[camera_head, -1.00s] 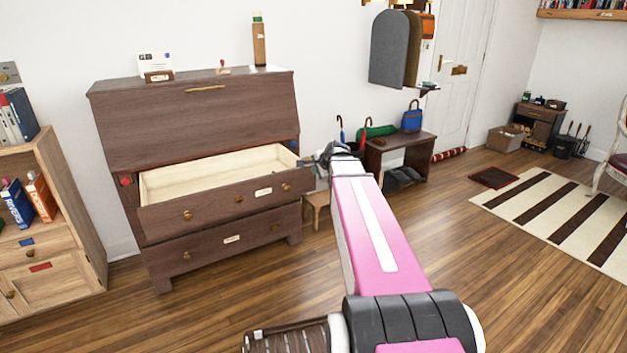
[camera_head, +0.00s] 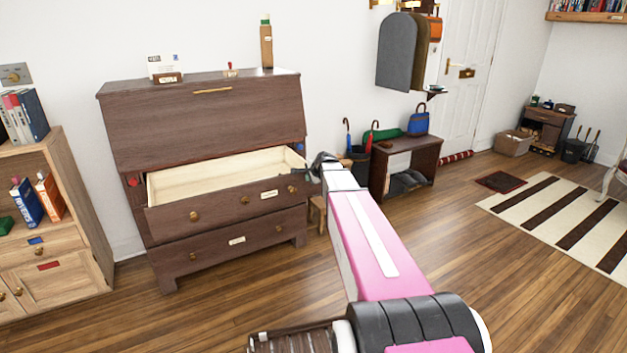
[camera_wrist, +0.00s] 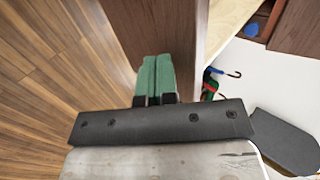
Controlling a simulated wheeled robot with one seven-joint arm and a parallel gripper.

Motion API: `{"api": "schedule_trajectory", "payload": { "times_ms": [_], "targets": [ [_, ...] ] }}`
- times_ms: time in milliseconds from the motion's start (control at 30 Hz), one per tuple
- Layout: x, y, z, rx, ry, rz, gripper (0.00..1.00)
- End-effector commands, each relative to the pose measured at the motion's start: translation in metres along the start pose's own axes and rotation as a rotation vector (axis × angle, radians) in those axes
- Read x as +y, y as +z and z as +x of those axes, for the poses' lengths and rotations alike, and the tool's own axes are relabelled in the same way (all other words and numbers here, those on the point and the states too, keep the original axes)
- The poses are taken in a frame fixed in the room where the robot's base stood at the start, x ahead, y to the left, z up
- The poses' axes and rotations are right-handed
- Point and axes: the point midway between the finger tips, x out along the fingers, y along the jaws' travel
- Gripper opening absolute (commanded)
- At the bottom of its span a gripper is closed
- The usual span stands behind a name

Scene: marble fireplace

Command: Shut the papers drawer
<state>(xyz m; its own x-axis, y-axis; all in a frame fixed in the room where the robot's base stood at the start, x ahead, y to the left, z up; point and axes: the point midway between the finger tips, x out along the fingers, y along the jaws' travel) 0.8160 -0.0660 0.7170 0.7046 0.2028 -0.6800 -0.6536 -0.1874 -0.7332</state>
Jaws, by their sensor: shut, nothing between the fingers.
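The papers drawer (camera_head: 228,205) is the upper drawer of a dark wooden bureau (camera_head: 202,125). It stands pulled out, its pale inside empty as far as I see, with round knobs and a small label on its front. My gripper (camera_head: 322,163) is at the drawer's right end, at the far end of my pink and white arm. In the wrist view my gripper's green fingertips (camera_wrist: 155,76) are together and empty. They are against or just in front of a dark wooden panel (camera_wrist: 158,30), likely the drawer front; I cannot tell whether they touch.
A lower drawer (camera_head: 235,243) of the bureau is closed. A wooden bookcase (camera_head: 75,200) stands to the left. A bench (camera_head: 408,150) and an umbrella stand (camera_head: 358,165) are to the right. The wooden floor (camera_head: 480,260) in front is clear.

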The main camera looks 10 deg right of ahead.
Motion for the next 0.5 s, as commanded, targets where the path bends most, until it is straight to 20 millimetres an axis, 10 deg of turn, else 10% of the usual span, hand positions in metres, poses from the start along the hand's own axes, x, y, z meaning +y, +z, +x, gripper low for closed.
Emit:
{"api": "schedule_trajectory", "payload": {
  "times_ms": [500],
  "targets": [
    [-0.0046,-0.0001,0.0047,0.000,0.000,-0.001,0.00]
  ]
}}
